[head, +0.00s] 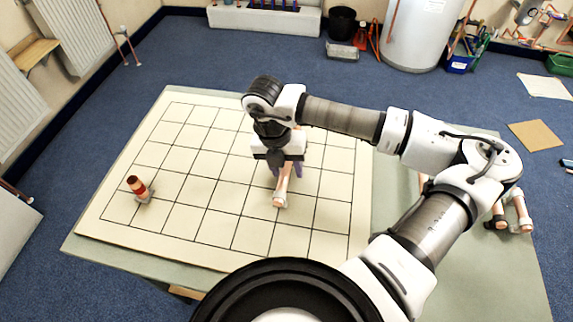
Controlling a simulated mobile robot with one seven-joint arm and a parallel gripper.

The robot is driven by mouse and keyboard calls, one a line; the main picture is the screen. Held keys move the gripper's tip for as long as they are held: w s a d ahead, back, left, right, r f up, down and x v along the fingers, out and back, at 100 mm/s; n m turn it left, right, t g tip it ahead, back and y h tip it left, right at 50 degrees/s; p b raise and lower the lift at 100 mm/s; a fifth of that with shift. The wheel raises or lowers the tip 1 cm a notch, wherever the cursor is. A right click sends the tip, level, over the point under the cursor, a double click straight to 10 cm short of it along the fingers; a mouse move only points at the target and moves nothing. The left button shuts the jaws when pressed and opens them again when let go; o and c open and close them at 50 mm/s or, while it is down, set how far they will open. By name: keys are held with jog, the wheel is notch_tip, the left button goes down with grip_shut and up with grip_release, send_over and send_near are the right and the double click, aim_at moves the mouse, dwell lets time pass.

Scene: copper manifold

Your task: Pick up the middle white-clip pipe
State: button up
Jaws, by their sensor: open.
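A copper pipe (281,190) with a pale fitting at its near end lies on the gridded board, pointing toward me. My gripper (285,171) is over its far part, pointing down. The pipe's far end is partly hidden by my gripper and wrist. Which piece is the middle one cannot be told.
A red-banded copper piece (137,187) stands in a grey holder at the board's left. The gridded board (180,222) is otherwise mostly clear on the green table (85,243). My arm covers the right side. A white tank (420,32) stands on the floor behind.

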grip_shut()
jog(key=shift+r, duration=0.1)
dwell(0.4)
